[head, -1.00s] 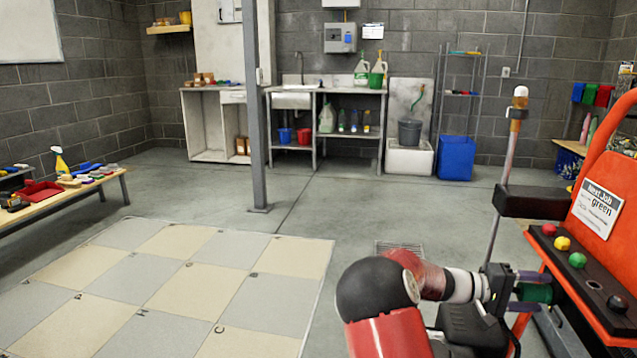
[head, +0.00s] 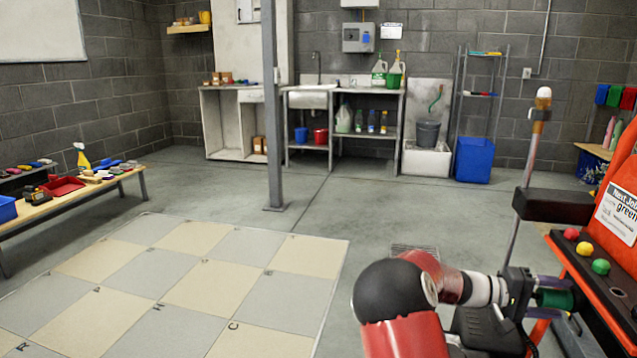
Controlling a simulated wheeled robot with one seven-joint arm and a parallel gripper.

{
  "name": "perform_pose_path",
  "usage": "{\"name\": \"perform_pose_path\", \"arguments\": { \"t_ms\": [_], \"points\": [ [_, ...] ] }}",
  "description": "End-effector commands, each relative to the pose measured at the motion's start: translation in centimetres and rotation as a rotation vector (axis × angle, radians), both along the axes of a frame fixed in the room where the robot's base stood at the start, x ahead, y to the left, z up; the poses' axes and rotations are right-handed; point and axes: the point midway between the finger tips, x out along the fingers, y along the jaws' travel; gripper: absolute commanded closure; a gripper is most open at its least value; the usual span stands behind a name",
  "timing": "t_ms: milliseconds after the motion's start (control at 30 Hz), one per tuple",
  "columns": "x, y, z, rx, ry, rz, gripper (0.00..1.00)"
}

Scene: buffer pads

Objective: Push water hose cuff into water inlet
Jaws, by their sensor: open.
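I cannot make out a water hose cuff or a water inlet for certain in the head view. My gripper (head: 552,297) is at the lower right, beside the orange machine (head: 622,190). Its two purple-grey fingers are apart, one above and one below a dark green cylinder (head: 556,299). I cannot tell whether the fingers touch this cylinder or what it belongs to. My arm hides part of the area behind it.
The machine's dark panel carries red (head: 571,233), yellow (head: 585,249) and green (head: 601,267) knobs. A checkered floor mat (head: 230,278) lies left of my arm. A grey post (head: 272,110) stands mid-room. A bench (head: 100,187) is at left; a blue bin (head: 473,160) stands behind.

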Motion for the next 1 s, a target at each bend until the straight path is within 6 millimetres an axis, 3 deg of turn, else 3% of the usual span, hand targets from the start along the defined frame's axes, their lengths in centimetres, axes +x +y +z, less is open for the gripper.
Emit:
{"name": "perform_pose_path", "arguments": {
  "t_ms": [433, 867, 1000],
  "points": [
    [0.0, 0.0, 0.0, 0.0, 0.0, 0.0, 0.38],
    [0.0, 0.0, 0.0, 0.0, 0.0, 0.0, 0.94],
    [0.03, 0.07, 0.02, 0.0, 0.0, 0.0, 0.98]
  ]
}}
